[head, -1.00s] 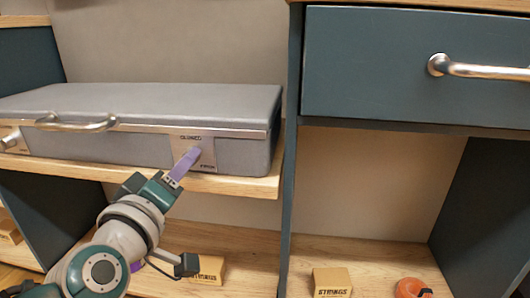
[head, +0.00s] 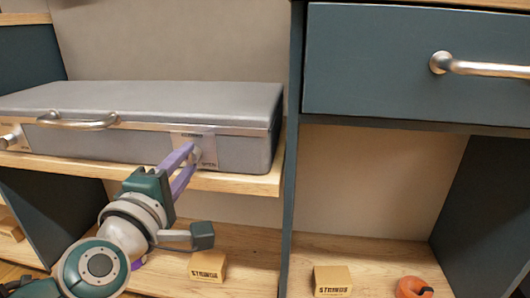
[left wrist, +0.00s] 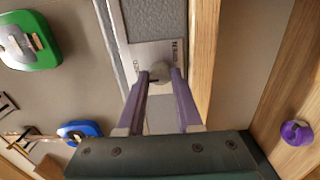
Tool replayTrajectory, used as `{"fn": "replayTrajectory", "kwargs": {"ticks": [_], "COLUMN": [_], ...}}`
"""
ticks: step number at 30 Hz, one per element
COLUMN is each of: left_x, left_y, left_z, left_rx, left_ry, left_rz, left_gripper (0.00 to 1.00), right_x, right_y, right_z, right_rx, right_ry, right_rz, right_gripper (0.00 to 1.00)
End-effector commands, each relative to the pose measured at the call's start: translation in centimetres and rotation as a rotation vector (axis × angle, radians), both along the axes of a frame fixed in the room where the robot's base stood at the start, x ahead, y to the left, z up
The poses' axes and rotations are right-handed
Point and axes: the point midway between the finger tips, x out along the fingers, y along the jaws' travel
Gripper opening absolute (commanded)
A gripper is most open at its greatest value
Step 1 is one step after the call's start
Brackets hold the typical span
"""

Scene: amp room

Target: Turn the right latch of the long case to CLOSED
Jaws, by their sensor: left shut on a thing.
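The long grey case (head: 140,108) lies shut on a wooden shelf in the head view, with a metal handle on its front. Its right latch is a round knob (left wrist: 160,71) on a metal plate (left wrist: 148,53) near the case's front right end. The plate has CLOSED lettering at its top and OPEN at its bottom in the head view. My left gripper (head: 193,156) is shut on the knob, one purple finger on each side of it in the left wrist view (left wrist: 159,84). The fingers partly hide the knob, so its pointing direction is unclear. My right gripper is not in view.
The left latch (head: 10,139) is at the left picture edge. A teal upright panel (head: 292,200) stands just right of the case. A drawer with a handle (head: 478,68) is at upper right. Strings boxes (head: 208,265) (head: 332,281) and an orange round item (head: 413,287) lie below.

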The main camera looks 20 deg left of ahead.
Motion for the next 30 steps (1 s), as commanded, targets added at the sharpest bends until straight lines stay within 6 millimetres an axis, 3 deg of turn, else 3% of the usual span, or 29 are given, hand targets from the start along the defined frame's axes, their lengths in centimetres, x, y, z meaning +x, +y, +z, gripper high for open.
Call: {"fn": "replayTrajectory", "kwargs": {"ticks": [17,18,25,30], "left_x": [0.00,0.00,0.00,0.00], "left_y": [0.00,0.00,0.00,0.00], "left_z": [0.00,0.00,0.00,0.00], "left_rx": [-0.029,-0.029,-0.027,-0.026], "left_ry": [-0.007,-0.007,-0.007,-0.006], "left_rz": [0.000,0.000,0.000,0.000], "left_gripper": [0.00,0.39,0.64,0.64], "right_x": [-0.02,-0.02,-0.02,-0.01], "right_y": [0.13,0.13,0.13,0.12], "right_z": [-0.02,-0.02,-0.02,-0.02], "right_rx": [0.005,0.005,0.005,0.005], "right_ry": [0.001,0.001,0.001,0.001], "right_rz": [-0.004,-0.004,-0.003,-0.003], "right_gripper": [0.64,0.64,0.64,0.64]}}
